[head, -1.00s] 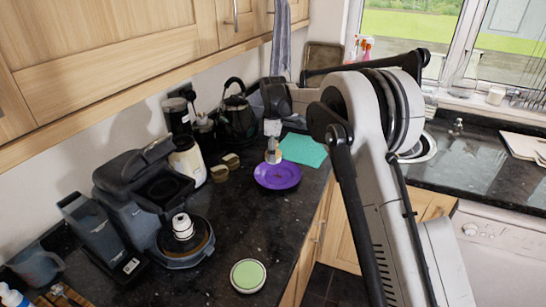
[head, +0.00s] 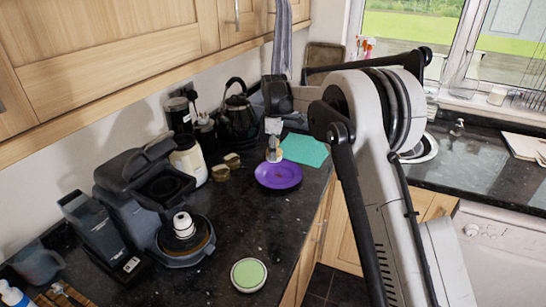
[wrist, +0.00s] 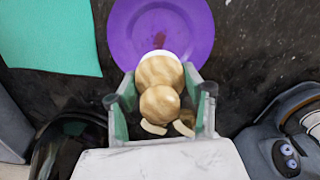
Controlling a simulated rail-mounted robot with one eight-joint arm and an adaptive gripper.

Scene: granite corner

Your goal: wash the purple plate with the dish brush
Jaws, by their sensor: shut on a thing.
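The purple plate (head: 284,178) lies flat on the dark counter, right beside a teal cloth. In the wrist view the plate (wrist: 195,32) shows a reddish-brown stain near its middle. My gripper (head: 273,150) is over the plate's far left edge. In the wrist view my gripper (wrist: 160,92) is shut on the dish brush (wrist: 160,70), with its round wooden knob and head between the green-padded fingers. The brush head overlaps the plate's near rim in that view. Whether the bristles touch the plate is hidden.
The teal cloth (head: 304,150) lies behind the plate. A black kettle (head: 238,117), a white-and-black container (head: 188,158) and a coffee maker (head: 160,195) stand to the left. A round green-topped item (head: 248,275) lies in front.

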